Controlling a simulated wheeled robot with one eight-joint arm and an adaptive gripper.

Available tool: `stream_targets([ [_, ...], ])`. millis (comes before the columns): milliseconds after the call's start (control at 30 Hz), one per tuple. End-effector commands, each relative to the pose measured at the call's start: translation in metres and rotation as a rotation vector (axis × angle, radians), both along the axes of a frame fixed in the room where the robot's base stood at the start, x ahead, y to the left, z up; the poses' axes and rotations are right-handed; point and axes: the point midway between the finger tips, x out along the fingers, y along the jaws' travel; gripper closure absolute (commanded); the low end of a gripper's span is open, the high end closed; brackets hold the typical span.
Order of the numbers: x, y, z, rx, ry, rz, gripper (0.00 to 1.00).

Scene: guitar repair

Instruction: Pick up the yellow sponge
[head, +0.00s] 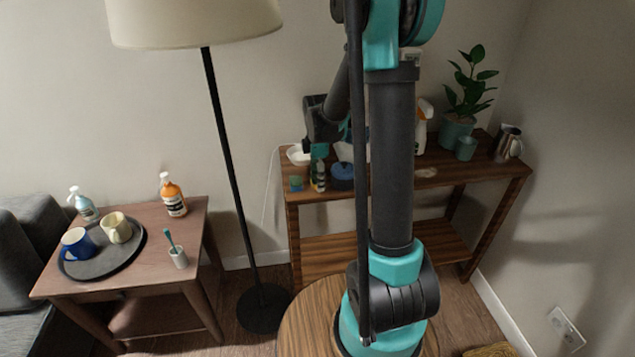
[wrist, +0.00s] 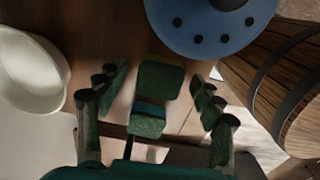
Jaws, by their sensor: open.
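The yellow sponge (wrist: 159,80) shows in the wrist view as a dark green pad with a yellow strip along its upper edge. It lies on the wooden shelf top, between my gripper's spread fingers in the picture. My gripper (wrist: 155,100) is open, and no finger clearly touches the sponge. A second sponge (wrist: 147,119), green with a blue strip, lies just below it in the wrist view. In the head view my gripper (head: 318,176) points down over the shelf's left end. The blue-edged sponge shows there left of it (head: 296,184); the yellow one seems hidden behind my fingers.
A white bowl (wrist: 30,72) and a blue round pot (wrist: 205,22) stand close around the sponges. The shelf (head: 470,175) also carries a spray bottle, a potted plant (head: 462,130) and a metal jug (head: 507,144). A floor lamp (head: 225,140) stands left of the shelf.

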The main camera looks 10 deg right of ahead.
Motion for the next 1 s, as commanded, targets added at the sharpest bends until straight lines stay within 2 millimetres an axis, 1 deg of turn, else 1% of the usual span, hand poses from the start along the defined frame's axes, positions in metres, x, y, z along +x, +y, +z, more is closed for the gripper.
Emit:
stream_targets([
  [33, 0.000, 0.000, 0.000, 0.000, 0.000, 0.000, 0.33],
  [300, 0.000, 0.000, 0.000, 0.000, 0.000, 0.000, 0.65],
  [633, 0.000, 0.000, 0.001, 0.000, 0.000, 0.000, 0.66],
  [767, 0.000, 0.000, 0.003, 0.000, 0.000, 0.000, 0.66],
  [867, 0.000, 0.000, 0.010, 0.000, 0.000, 0.000, 0.66],
  [967, 0.000, 0.000, 0.022, 0.000, 0.000, 0.000, 0.66],
  [1000, 0.000, 0.000, 0.028, 0.000, 0.000, 0.000, 0.66],
])
